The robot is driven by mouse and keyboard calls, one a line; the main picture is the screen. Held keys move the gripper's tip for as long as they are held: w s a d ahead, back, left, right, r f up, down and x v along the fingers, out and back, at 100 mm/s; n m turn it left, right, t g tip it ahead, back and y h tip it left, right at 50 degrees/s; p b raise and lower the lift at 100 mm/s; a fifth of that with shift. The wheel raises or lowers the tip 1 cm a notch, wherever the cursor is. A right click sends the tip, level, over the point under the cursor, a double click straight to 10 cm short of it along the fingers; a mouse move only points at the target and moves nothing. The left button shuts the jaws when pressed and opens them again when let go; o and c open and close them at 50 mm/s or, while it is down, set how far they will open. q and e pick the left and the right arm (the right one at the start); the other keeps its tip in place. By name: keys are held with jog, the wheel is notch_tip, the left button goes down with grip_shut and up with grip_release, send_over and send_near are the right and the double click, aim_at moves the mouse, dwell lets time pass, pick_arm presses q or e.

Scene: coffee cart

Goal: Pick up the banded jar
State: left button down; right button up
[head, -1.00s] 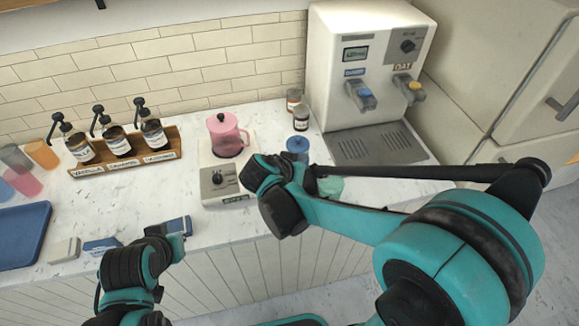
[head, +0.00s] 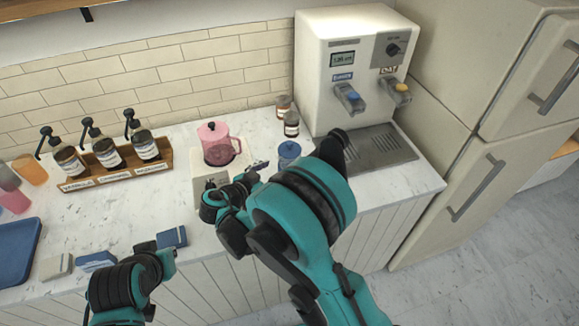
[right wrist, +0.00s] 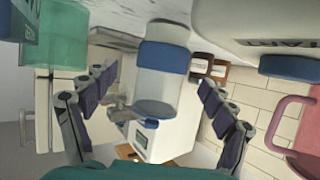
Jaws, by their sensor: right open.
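The banded jar (head: 289,150) stands on the counter right of the pink jug, its blue top showing in the head view. In the right wrist view the pale jar (right wrist: 163,88) has a wide blue band and appears between the fingers in the picture, seemingly beyond their tips. My right gripper (head: 258,170) is left of and nearer than the jar in the head view; its open fingers also show in the right wrist view (right wrist: 156,78). I see no contact with the jar. My left gripper (head: 163,252) is low at the counter's front edge; its jaw opening is unclear.
The pink jug (head: 217,148) on its base stands left of the jar. Two small brown jars (head: 291,124) are behind it, the dispenser (head: 350,80) behind right. A green container (right wrist: 85,45) is close by in the wrist view. Syrup bottles (head: 106,152) stand left.

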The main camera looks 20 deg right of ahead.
aim_at(282, 168)
jog(key=x, duration=0.2)
jog(key=b+x, duration=0.1)
jog(key=x, duration=0.2)
jog(key=shift+w+d+r, duration=0.1)
jog(key=shift+w+d, duration=0.05)
jog(key=shift+w, duration=0.25)
jog(key=c, duration=1.7)
jog(key=shift+r, duration=0.1)
